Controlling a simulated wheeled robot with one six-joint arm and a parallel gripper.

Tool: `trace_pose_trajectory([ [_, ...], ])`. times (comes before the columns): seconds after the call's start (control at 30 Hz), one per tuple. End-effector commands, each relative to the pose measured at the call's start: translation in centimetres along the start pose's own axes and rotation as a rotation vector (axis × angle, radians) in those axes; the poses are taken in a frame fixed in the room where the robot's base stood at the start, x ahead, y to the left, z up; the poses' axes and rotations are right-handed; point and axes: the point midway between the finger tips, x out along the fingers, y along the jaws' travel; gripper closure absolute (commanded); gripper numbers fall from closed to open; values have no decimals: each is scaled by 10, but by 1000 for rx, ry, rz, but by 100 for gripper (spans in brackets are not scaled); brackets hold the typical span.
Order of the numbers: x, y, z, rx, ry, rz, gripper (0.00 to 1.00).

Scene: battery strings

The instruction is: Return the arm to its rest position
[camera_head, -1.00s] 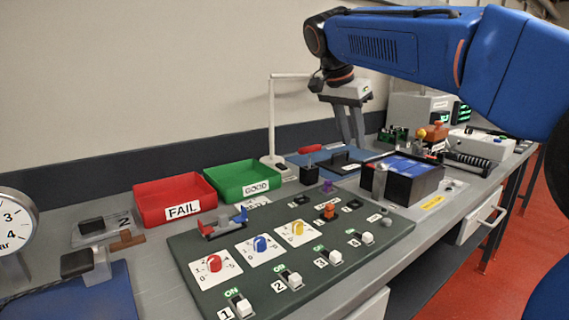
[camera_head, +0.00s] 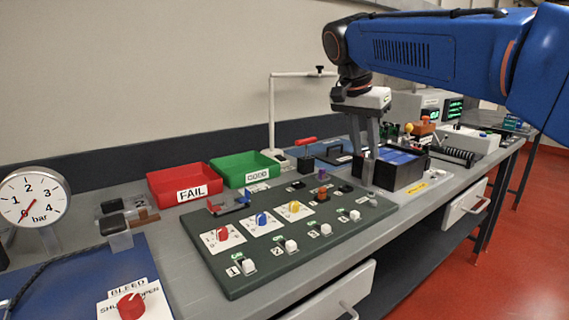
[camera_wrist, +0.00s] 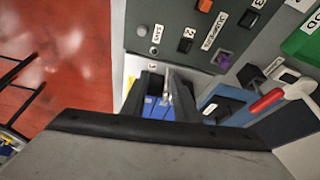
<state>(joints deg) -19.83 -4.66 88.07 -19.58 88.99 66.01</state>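My blue arm reaches in from the right in the head view. My gripper (camera_head: 370,178) points down over the bench, by the left end of a black box of blue cells (camera_head: 404,158). Its two fingers look slightly apart. In the wrist view, the fingertips (camera_wrist: 168,88) show a narrow gap, with the box's blue cells (camera_wrist: 158,110) beyond them. A small silvery part shows in the gap; I cannot tell whether it is touched. I see no object clearly held.
The green switch panel (camera_head: 235,280) fills the bench middle. Red FAIL (camera_head: 185,185) and green GOOD (camera_head: 245,168) trays stand behind it. A pressure gauge (camera_head: 35,198) is at left, a lamp-like white stand (camera_head: 271,110) at the back. An open drawer handle (camera_head: 478,205) juts at right.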

Motion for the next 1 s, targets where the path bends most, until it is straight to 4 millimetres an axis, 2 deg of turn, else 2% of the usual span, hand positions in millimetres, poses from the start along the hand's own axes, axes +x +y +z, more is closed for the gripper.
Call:
trace_pose_trajectory([
  [0.17,12,29,9,-70,-14,-24,73],
  [0.37,37,78,31,-197,-34,-72,73],
  [0.6,81,144,75,-380,-42,-150,73],
  [0.77,112,181,107,-483,-34,-200,73],
  [1.0,166,234,166,-635,1,-273,73],
])
